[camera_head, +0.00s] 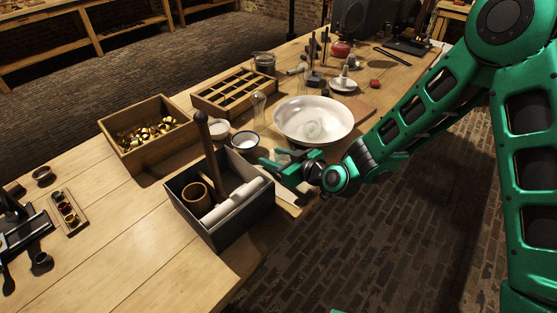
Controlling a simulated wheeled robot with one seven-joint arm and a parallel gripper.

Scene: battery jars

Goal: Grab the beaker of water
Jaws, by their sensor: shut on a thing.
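My gripper (280,161) is low over the near edge of the table, just right of the dark box and in front of the white bowl. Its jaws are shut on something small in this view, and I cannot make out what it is. A clear glass vessel (312,129) shows in the wide white bowl (288,106). Another clear glass vessel (259,103) stands left of the bowl. I cannot tell which glass, if either, is the beaker of water. A small white-rimmed cup (245,140) stands just behind the gripper's left side.
The dark box (230,228) holds a brown cup, white rolls and an upright wooden handle. A wooden crate (150,159) with brass pieces and a divided wooden tray (228,108) stand behind. Tools and jars crowd the far end.

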